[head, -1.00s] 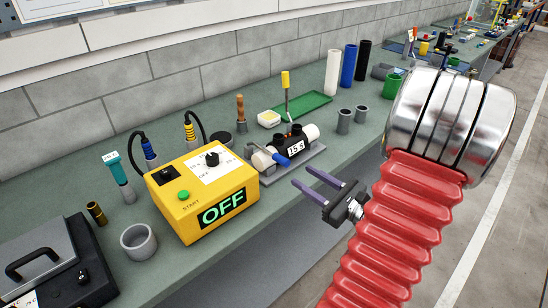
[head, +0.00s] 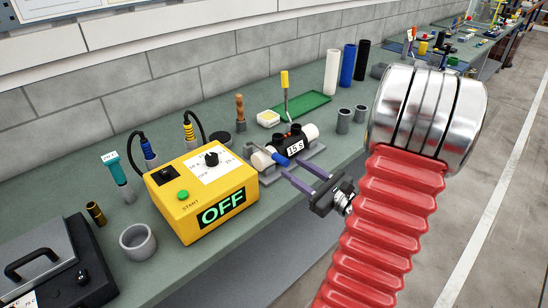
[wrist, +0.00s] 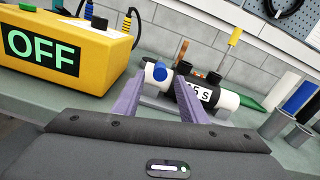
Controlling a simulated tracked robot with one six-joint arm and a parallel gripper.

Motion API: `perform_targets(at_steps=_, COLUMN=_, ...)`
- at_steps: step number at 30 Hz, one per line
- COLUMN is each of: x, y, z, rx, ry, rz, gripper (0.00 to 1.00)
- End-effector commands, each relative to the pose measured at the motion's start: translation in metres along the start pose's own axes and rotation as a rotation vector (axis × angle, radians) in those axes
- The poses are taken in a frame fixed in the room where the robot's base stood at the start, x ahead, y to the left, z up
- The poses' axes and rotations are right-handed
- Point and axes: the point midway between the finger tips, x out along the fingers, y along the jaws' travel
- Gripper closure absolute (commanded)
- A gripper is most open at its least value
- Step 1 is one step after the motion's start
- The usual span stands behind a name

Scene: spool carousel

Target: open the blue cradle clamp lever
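The cradle (head: 313,151) is a grey base on the green bench, holding a white pipe (head: 311,132) with a black fitting marked "15 S" (head: 296,149). The blue clamp lever (head: 281,159) is at the cradle's left front, sloping down toward the near side. In the wrist view its round blue end (wrist: 160,71) faces me. My gripper (head: 291,167) has two purple fingers, spread apart and empty. Its tips are just in front of the lever. In the wrist view the lever end appears between the fingers (wrist: 157,84); whether they touch it I cannot tell.
A yellow control box (head: 206,191) reading OFF stands close to the left of the cradle. A green tray (head: 303,108) lies behind, and grey cups (head: 343,121) stand to the right. The bench's front edge runs below my gripper.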

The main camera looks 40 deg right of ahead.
Motion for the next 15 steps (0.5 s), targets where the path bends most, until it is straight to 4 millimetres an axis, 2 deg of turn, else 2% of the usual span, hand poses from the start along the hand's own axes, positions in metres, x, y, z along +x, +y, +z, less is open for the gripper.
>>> perform_targets(at_steps=15, x=0.062, y=0.001, z=0.0, rx=0.0, ry=-0.001, rz=0.003, gripper=0.61)
